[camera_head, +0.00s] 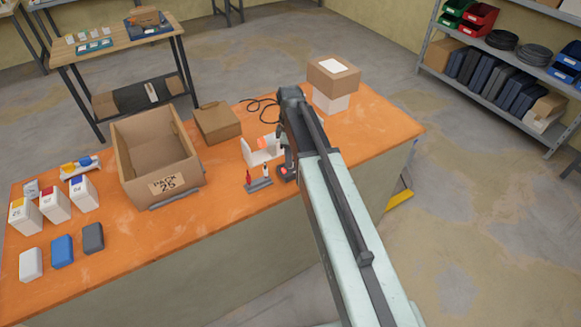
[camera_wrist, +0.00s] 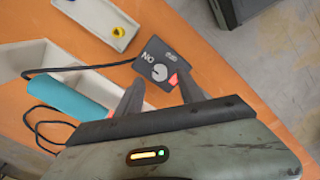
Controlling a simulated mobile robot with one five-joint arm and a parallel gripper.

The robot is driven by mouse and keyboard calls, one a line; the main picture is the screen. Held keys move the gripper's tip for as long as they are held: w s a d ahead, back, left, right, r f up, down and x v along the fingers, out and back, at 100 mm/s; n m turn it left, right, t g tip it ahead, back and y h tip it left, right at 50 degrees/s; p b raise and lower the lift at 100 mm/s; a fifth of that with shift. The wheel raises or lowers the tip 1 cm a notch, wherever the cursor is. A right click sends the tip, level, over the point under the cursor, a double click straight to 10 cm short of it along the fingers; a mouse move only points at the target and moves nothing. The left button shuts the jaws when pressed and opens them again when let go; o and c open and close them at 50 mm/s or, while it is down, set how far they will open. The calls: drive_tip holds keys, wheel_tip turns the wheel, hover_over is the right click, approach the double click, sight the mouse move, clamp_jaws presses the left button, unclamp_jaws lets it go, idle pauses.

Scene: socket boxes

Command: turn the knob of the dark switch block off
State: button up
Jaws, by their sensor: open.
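The dark switch block (camera_wrist: 150,57) lies on the orange table in the wrist view. Its top carries a round light-grey knob (camera_wrist: 160,72) and white ON lettering that appears upside down. The knob's exact setting is too small to read. My gripper (camera_wrist: 159,87) is open and empty, its two dark fingers apart and pointing at the block's knob side.
A black cable (camera_wrist: 85,67) runs left from the block. A teal cylinder (camera_wrist: 66,95) lies by a white holder (camera_wrist: 100,80). A small pale tray (camera_wrist: 98,20) is close by. A large cardboard box (camera_head: 158,155) and stacked boxes (camera_head: 333,78) stand farther off.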

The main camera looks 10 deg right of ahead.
wheel_tip(320, 180, down, 3)
drive_tip(key=shift+r+b, duration=0.1)
drive_tip(key=shift+b, duration=0.6)
drive_tip(key=shift+r, duration=0.1)
clamp_jaws()
